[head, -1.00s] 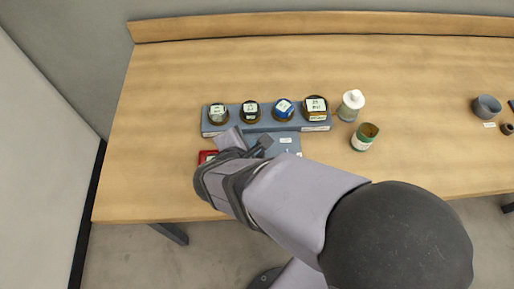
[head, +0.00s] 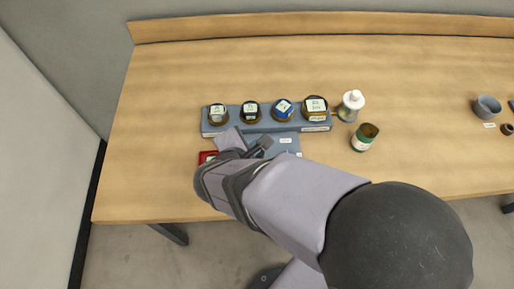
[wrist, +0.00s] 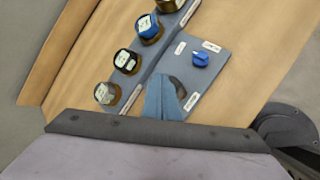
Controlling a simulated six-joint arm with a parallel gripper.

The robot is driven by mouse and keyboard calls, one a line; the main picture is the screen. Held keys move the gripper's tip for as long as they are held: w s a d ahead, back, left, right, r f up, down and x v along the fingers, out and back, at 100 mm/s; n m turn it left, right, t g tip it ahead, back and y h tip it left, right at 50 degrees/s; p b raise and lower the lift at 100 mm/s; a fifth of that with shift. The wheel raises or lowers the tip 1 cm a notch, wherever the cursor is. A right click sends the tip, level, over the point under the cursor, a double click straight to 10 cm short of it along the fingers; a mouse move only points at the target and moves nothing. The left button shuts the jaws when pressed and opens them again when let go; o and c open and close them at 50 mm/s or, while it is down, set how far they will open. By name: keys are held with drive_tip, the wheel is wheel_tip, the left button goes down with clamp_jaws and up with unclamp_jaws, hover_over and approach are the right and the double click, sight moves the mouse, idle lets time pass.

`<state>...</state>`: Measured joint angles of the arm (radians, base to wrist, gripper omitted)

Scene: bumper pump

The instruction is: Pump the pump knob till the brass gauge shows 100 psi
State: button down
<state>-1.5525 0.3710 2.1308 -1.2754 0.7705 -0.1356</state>
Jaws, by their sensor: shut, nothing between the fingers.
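Several round gauges stand in a row on a blue-grey block. The one at the right end, with a brass-coloured body (head: 316,106), looks like the brass gauge; its reading is too small to tell. It shows cut off at the top of the wrist view (wrist: 171,4). My gripper (wrist: 163,80) is shut and empty, pointing down over the blue-grey panel (wrist: 212,76). A dark round piece (wrist: 179,88), perhaps the pump knob, is partly hidden beside my fingertips; I cannot tell whether they touch. A blue knob (wrist: 200,59) sits apart on the panel.
A white-capped bottle (head: 351,104) and an open green-labelled can (head: 365,137) stand right of the gauges. A red object (head: 206,157) is partly hidden by my arm. A grey cup (head: 487,106) is far right. The table's left and back are clear.

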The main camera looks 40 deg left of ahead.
drive_tip(key=shift+f, duration=0.1)
idle(0.6)
drive_tip(key=shift+f+b, duration=0.35)
drive_tip(key=shift+b, duration=0.2)
drive_tip(key=shift+d+f+b, duration=0.1)
drive_tip(key=shift+f+b, duration=0.95)
drive_tip(key=shift+f, duration=0.1)
idle(1.0)
drive_tip(key=shift+r, duration=0.15)
drive_tip(key=shift+r+p, duration=1.15)
drive_tip(key=shift+r, duration=0.25)
drive_tip(key=shift+r+p, duration=2.05)
drive_tip(key=shift+r, duration=0.5)
